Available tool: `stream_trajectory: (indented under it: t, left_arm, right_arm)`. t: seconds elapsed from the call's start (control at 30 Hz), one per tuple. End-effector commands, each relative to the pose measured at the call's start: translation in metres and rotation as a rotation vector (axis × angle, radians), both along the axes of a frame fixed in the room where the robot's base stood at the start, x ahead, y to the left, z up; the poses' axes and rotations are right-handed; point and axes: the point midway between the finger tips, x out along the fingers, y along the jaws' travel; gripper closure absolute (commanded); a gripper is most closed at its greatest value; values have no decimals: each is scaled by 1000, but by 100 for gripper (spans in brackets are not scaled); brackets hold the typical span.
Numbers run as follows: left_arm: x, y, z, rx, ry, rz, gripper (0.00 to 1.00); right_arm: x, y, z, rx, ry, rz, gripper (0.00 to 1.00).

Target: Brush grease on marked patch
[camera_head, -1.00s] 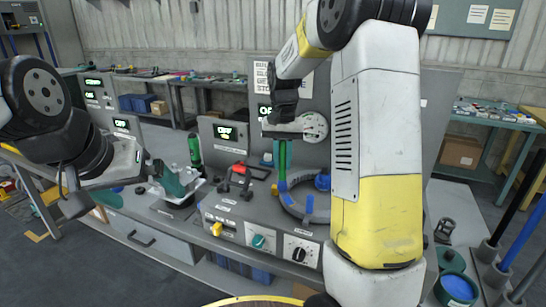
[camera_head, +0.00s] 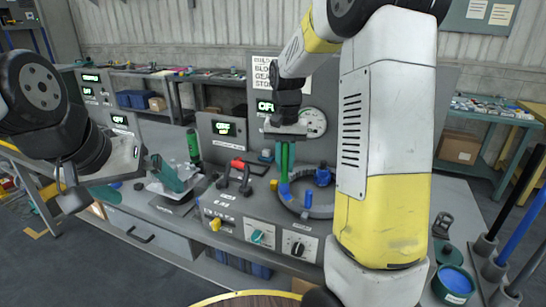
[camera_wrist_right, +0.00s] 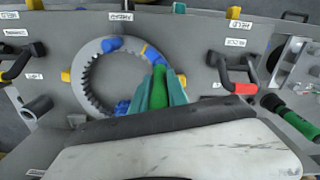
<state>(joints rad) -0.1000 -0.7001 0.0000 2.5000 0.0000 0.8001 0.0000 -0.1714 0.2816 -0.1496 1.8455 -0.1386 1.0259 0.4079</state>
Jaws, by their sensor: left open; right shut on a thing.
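My right gripper (camera_head: 285,146) is shut on a green-handled brush (camera_wrist_right: 159,84), held upright over the left part of the grey toothed ring (camera_head: 307,209). My left gripper (camera_head: 137,184) is open and empty, left of the bench fixtures.
A tub with blue contents (camera_head: 457,282) stands at the lower right. A red-topped black handle (camera_head: 238,172) and a panel with knobs (camera_head: 257,236) are left of and in front of the ring. Upright rods (camera_head: 520,235) crowd the right edge.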

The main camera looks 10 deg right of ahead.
Motion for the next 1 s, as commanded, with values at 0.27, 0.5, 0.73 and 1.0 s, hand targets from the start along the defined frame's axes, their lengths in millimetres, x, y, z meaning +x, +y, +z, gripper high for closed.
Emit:
stream_trajectory:
  t: [0.27, 0.5, 0.73, 1.0]
  left_arm:
    - [0, 0, 0, 0, 0, 0, 0]
    - [0, 0, 0, 0, 0, 0, 0]
    - [0, 0, 0, 0, 0, 0, 0]
    - [0, 0, 0, 0, 0, 0, 0]
  right_arm:
    - [20, 3, -1, -1, -1, 1, 100]
    - [30, 4, -1, 0, -1, 1, 100]
    - [14, 2, -1, 1, -1, 0, 100]
    - [0, 0, -2, 0, 0, 0, 100]
